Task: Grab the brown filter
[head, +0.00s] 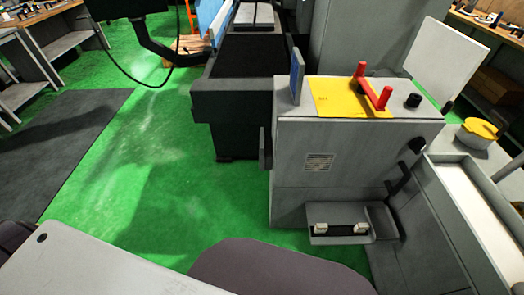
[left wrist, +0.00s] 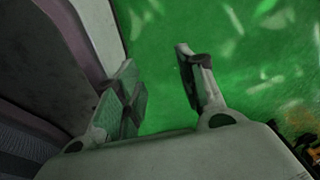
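I cannot make out a brown filter in either view. In the left wrist view my left gripper (left wrist: 155,58) is open, its two fingers apart with only green floor showing between them. Nothing is held in it. Neither gripper's fingers show in the head view, and my right gripper is not in view.
A grey machine cabinet (head: 345,150) with a yellow plate (head: 350,98) and red handle (head: 372,88) stands right of centre. A low tray (head: 340,238) sits at its base. A yellow-lidded container (head: 478,132) is at right. Green floor (head: 150,165) is open at left.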

